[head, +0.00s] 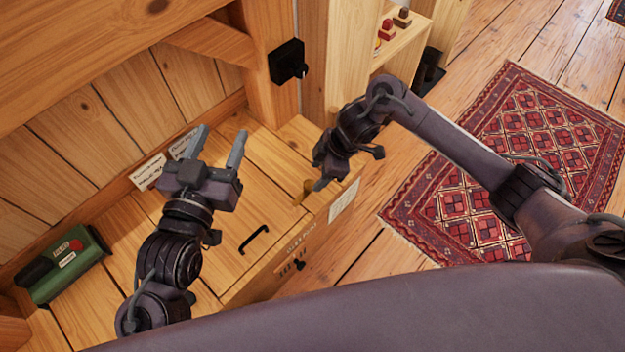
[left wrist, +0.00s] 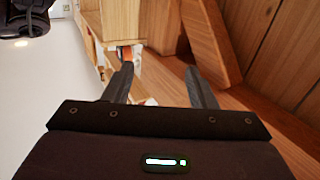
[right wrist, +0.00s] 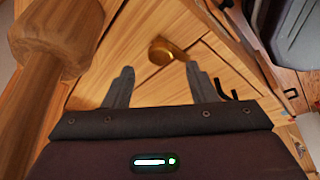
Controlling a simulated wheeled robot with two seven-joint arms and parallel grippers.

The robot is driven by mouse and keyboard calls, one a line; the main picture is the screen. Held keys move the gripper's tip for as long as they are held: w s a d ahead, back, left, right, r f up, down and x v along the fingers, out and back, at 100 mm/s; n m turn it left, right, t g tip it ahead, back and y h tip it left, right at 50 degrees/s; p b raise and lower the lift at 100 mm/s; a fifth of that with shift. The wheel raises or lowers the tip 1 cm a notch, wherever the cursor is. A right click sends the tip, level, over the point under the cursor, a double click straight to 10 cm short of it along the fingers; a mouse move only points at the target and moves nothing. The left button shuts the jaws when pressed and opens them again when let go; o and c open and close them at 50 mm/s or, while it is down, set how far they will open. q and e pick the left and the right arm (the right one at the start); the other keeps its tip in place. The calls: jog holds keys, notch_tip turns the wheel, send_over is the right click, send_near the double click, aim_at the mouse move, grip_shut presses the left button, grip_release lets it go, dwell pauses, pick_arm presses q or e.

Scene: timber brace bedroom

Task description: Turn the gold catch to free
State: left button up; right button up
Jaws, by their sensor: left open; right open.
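The gold catch (right wrist: 166,49) is a rounded brass piece on the wooden chest top in the right wrist view. It appears just beyond my right gripper's fingertips (right wrist: 158,72), in line with the gap between them. The fingers are apart and hold nothing. In the head view the catch (head: 308,187) is a small gold patch at the chest's right end, partly hidden by my right gripper (head: 320,184). I cannot tell whether they touch. My left gripper (head: 216,142) is open and empty above the chest (head: 205,262), away from the catch.
A black handle (head: 254,239) stands on the chest top. A green box (head: 62,264) sits at the left. White label cards (head: 149,171) stand along the back. A black box with a knob (head: 287,61) is on the post. A red rug (head: 520,150) covers the floor.

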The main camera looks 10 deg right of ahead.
aim_at(310, 183)
jog(key=b+x, duration=0.1)
jog(key=x, duration=0.3)
jog(key=shift+f+b, duration=0.1)
jog(key=shift+b, duration=0.25)
pick_arm(q)
notch_tip(310, 183, up, 14)
jog(key=s+a+t+h, duration=0.2)
jog(key=t+h, duration=0.1)
jog(key=t, duration=0.4)
jog(key=shift+s, duration=0.3)
pick_arm(e)
jog(key=shift+a+f, duration=0.1)
jog(key=shift+f, duration=0.05)
